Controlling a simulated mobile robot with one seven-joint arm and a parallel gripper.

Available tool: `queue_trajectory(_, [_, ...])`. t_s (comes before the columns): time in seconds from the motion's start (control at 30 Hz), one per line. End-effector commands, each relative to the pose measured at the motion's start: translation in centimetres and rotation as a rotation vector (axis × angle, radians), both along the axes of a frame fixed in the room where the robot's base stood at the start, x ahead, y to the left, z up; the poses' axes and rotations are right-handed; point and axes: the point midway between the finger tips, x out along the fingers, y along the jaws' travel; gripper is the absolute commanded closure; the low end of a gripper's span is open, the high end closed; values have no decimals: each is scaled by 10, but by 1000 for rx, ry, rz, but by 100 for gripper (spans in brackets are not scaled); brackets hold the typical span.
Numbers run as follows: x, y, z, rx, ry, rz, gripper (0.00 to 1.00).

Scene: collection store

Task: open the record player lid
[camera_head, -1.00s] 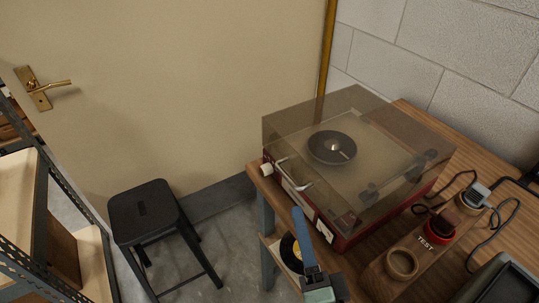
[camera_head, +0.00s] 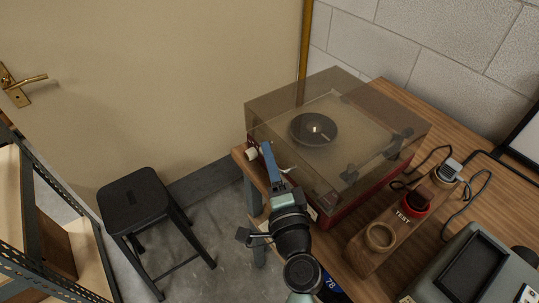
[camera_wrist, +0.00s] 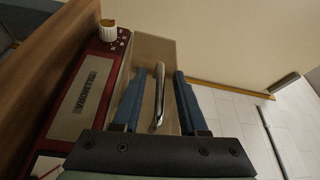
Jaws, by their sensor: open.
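The record player has a red base (camera_head: 345,211) and a smoky see-through lid (camera_head: 365,115), which is down over the platter (camera_head: 314,129). In the wrist view, the red front panel (camera_wrist: 84,92) with a white knob (camera_wrist: 108,31) runs along the left. A curved metal handle (camera_wrist: 159,88) stands out from the lid's front. My gripper (camera_head: 268,150) is at the front of the player, and its blue fingers partly cover the handle in the head view. In the wrist view, my gripper (camera_wrist: 158,78) is open, with one finger on each side of the handle and visible gaps.
The player stands on a wooden table (camera_head: 441,134). A wooden holder (camera_head: 366,254) with round cups and a grey device (camera_head: 466,265) sit at the right. A black stool (camera_head: 134,201) stands on the floor at left. A brick wall (camera_head: 431,44) is behind the table.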

Motion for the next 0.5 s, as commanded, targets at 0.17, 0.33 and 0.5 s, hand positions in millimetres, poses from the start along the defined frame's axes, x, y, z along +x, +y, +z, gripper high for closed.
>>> queue_trajectory(0.17, [4, 1, 0, 0, 0, 0, 58])
queue_trajectory(0.33, [3, 1, 0, 0, 0, 0, 60])
queue_trajectory(0.5, [3, 1, 0, 0, 0, -1, 90])
